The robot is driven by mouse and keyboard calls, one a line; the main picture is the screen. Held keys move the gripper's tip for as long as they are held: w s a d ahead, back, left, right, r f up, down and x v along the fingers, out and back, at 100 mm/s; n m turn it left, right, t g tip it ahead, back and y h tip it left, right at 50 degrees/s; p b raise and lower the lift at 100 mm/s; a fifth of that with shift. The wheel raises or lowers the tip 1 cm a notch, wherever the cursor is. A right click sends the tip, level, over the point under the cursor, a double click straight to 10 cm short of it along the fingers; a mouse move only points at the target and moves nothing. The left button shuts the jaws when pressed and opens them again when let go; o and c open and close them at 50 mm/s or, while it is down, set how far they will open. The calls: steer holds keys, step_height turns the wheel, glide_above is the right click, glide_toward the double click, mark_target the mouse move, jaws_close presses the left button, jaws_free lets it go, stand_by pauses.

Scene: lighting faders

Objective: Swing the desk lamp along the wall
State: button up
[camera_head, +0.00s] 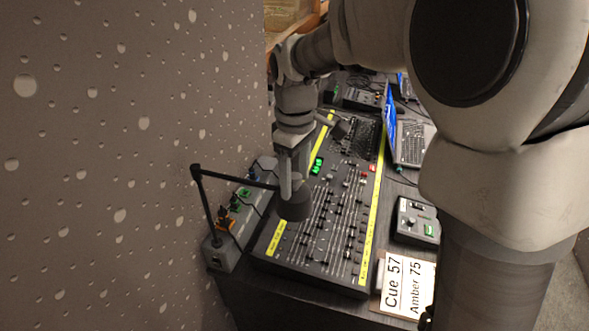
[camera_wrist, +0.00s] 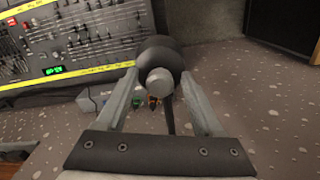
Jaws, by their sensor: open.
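The black desk lamp has its upright post (camera_head: 207,210) at the left end of the mixing desk, close to the speckled wall. Its arm reaches right to a dark rounded head (camera_head: 294,207) above the desk. My gripper (camera_head: 291,183) is at the lamp head, pointing down. In the wrist view my gripper (camera_wrist: 158,78) is open, with one finger on each side of the lamp head (camera_wrist: 160,53) and its grey round knob. Whether either finger touches the head I cannot tell. My wrist partly hides the lamp arm's outer end in the head view.
The mixing desk (camera_head: 318,235) with rows of faders lies below the lamp. A power strip (camera_head: 240,215) with plugs runs along the wall (camera_head: 110,150). A cue card (camera_head: 405,285), a small control box (camera_head: 417,222) and a laptop (camera_head: 408,140) stand to the right.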

jaws_close()
steer(key=shift+r, duration=0.1)
stand_by(1.2)
